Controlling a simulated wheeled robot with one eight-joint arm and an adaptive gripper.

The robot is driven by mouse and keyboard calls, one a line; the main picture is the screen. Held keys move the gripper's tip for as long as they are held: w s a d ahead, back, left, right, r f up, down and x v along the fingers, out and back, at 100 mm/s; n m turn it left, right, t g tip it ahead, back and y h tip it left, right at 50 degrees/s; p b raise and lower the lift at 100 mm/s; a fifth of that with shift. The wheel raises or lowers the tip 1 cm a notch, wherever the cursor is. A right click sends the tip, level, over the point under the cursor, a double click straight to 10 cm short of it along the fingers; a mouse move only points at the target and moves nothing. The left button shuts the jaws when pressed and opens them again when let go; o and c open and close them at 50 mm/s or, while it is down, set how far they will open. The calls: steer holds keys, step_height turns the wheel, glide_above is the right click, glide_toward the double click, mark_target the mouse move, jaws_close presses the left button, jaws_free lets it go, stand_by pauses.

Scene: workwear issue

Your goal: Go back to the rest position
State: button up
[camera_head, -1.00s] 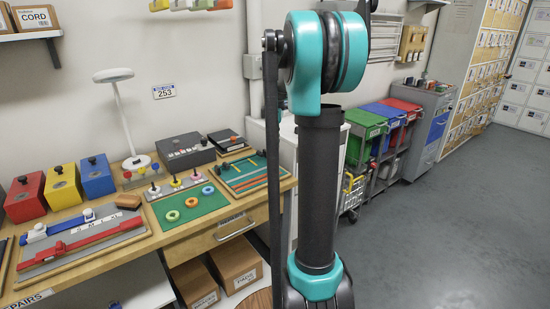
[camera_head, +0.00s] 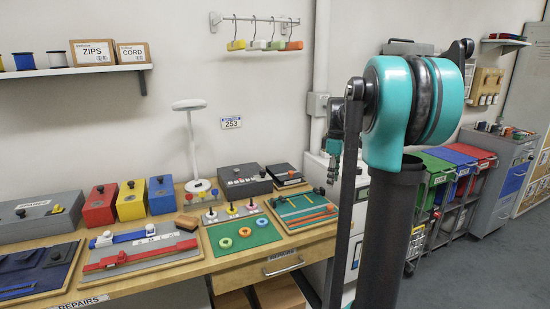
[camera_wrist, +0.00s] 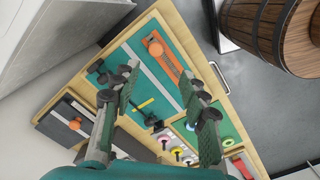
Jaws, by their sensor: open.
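My gripper (camera_wrist: 160,82) is open in the wrist view, with its two fingers apart and nothing between them. Beyond the fingers is a teal board (camera_wrist: 139,63) with an orange strip, on the wooden repairs bench (camera_wrist: 190,48). The gap between the fingers and the board cannot be judged exactly. In the head view my arm stands upright in front of the right end of the bench (camera_head: 235,274). A small teal and dark part of my arm's end shows left of the elbow; the fingertips cannot be made out there.
The bench holds red, yellow and blue boxes (camera_head: 131,200), a white lamp (camera_head: 192,150) and a green mat (camera_head: 243,236). A shelf (camera_head: 75,70) and hook rail (camera_head: 262,20) are above. Coloured bins (camera_head: 440,175) stand right. A wooden barrel (camera_wrist: 270,28) is near the bench in the wrist view.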

steer(key=s+a+f+m+t, duration=0.1)
steer(key=s+a+f+m, duration=0.2)
steer(key=s+f, duration=0.4)
steer(key=s+a+f+m+t, duration=0.1)
steer(key=s+a+f+m, duration=0.2)
steer(key=s, duration=0.7)
steer(key=s+a+f+m+t, duration=0.2)
steer(key=s+f+m, duration=0.3)
steer(key=s+f, duration=0.4)
steer(key=shift+a+f+m, duration=0.4)
steer(key=shift+a+f, duration=0.4)
steer(key=shift+a, duration=0.05)
